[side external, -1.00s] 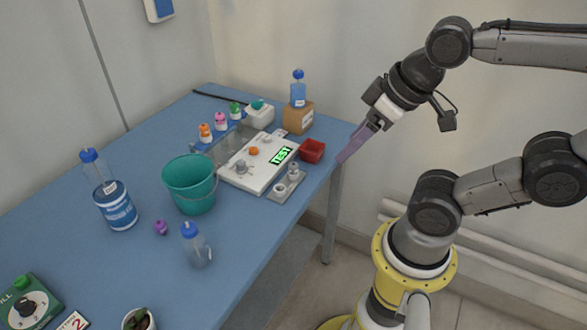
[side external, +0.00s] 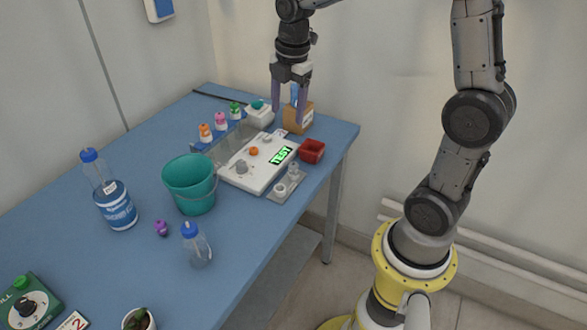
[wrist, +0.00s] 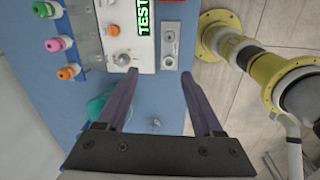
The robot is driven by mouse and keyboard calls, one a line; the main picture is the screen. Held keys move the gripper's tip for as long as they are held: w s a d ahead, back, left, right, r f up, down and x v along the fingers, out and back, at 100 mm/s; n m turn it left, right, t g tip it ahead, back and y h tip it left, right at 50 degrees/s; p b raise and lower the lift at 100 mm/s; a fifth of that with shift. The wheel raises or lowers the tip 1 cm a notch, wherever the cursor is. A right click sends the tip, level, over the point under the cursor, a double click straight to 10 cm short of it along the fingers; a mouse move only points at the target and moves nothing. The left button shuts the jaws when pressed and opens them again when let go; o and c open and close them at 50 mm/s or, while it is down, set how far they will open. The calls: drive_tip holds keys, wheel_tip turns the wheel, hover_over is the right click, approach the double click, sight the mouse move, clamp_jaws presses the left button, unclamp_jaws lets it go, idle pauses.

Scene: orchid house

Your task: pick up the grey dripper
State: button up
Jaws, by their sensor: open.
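A small grey piece (side external: 241,167), which best matches the grey dripper, sits on the near end of the white device with the green TEST display. It also shows in the wrist view (wrist: 122,60), left of my fingers. Its exact shape is too small to tell. My gripper (side external: 289,116) points down, open and empty, its long purple-grey fingers spread. In the side view it overlaps the cardboard box and hides most of the blue bottle on it. In the wrist view my gripper (wrist: 159,74) has clear space between its fingertips.
Beside the device (side external: 265,175) are a red tray (side external: 312,151) and a grey plate with small whitish items. Behind it stand orange-, pink- and green-capped bottles (side external: 221,121). A teal bucket (side external: 190,172) stands left of it. The near table has open room.

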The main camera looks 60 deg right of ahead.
wheel_tip(320, 180, down, 4)
drive_tip(key=d+g, duration=0.1)
drive_tip(key=d, duration=0.1)
hover_over(294, 164)
drive_tip(key=shift+m, duration=0.4)
drive_tip(key=f, duration=0.8)
drive_tip(key=shift+w, duration=0.25)
drive_tip(key=shift+s+f, duration=0.2)
drive_tip(key=shift+f, duration=2.7)
clamp_jaws()
